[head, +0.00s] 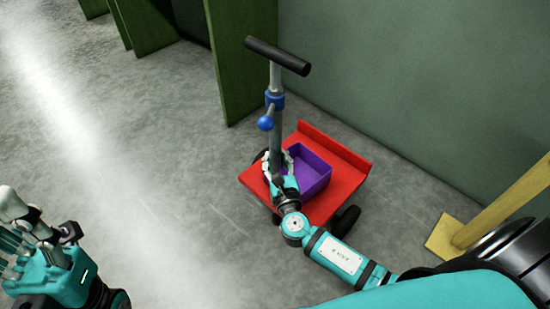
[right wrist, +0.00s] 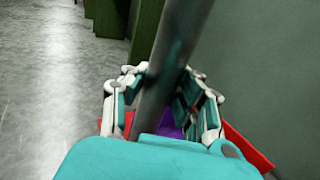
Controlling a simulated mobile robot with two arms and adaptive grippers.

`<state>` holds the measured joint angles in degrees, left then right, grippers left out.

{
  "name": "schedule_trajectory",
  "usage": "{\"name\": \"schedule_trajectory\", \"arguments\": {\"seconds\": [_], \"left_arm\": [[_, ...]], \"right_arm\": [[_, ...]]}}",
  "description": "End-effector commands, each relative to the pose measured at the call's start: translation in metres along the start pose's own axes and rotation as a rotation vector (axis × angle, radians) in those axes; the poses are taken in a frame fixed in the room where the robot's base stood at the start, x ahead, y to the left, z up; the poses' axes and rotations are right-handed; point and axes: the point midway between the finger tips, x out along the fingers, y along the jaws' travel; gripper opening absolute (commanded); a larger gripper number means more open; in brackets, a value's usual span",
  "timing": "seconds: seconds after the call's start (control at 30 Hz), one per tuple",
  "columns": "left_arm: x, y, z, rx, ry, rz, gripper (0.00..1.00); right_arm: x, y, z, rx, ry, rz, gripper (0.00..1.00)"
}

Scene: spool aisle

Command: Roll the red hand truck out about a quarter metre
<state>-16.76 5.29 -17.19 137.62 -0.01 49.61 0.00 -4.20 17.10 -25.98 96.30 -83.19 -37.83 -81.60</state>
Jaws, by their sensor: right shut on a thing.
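The red hand truck (head: 345,178) stands on the floor in the middle of the head view. It has a red platform with a raised back edge, black wheels, and a grey pole with a black crossbar handle (head: 278,56) and a blue collar with a knob (head: 266,123). My right gripper (head: 280,160) is shut around the pole (right wrist: 172,65) below the collar, as the right wrist view shows. My left gripper (head: 40,250) is at the lower left, away from the truck and partly cut off; its finger opening is unclear.
A purple bin (head: 312,172) rides on the platform. A dark green wall (head: 420,80) runs behind and to the right. A green upright panel (head: 232,65) stands behind the truck, left of the pole. A yellow post (head: 495,210) stands at the right. The concrete floor (head: 120,150) to the left is clear.

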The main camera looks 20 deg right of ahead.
Motion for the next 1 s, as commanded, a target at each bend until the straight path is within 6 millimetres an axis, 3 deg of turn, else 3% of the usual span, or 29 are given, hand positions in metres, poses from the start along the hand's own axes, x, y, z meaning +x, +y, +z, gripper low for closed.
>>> {"name": "schedule_trajectory", "arguments": {"seconds": [0.1, 0.37, 0.4, 0.6, 0.87, 1.0], "left_arm": [[0.003, 0.000, -0.002, 0.000, 0.003, -0.002, 0.40], [-0.003, 0.000, -0.002, -0.002, -0.015, -0.004, 0.40], [-0.003, 0.000, -0.002, -0.002, -0.016, -0.004, 0.40], [-0.003, 0.000, -0.002, -0.003, -0.015, -0.003, 0.40], [0.000, 0.000, -0.004, 0.000, 0.000, -0.002, 0.40], [0.000, 0.000, -0.003, -0.001, -0.002, -0.003, 0.40]], "right_arm": [[0.009, -0.018, 0.001, -0.005, 0.001, -0.013, 0.00], [0.009, -0.020, -0.001, -0.003, 0.002, -0.015, 0.00], [0.009, -0.020, -0.002, -0.003, 0.002, -0.015, 0.28], [0.009, -0.019, -0.001, -0.002, 0.002, -0.012, 0.53], [0.009, -0.018, -0.001, -0.001, 0.001, -0.010, 0.53], [-0.001, -0.017, -0.002, -0.001, 0.004, -0.009, 0.53]]}}
